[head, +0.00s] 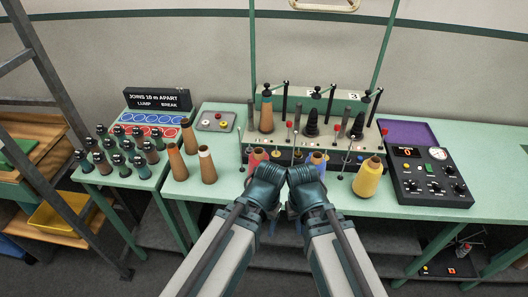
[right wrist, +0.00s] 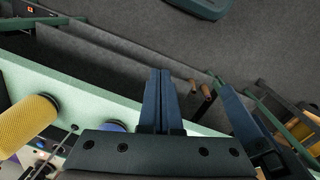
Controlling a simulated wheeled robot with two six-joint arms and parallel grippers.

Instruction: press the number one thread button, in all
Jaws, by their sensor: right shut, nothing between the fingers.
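The thread machine (head: 346,106) stands on the green table, with a "3" label at its right. A matching number one label is not legible. Small red knobs show on its posts and front, but I cannot tell which part is the number one thread button. My right gripper (head: 303,178) is in front of the machine beside my left gripper (head: 264,178). In the right wrist view the right gripper's fingers (right wrist: 160,74) are together with nothing between them. The left gripper's fingertips are hidden in the head view.
A yellow cone (head: 368,180) stands right of my grippers; it also shows in the right wrist view (right wrist: 24,122). Brown cones (head: 207,166) stand left. A control box (head: 431,180) is at the right. Dark spools crowd the left table.

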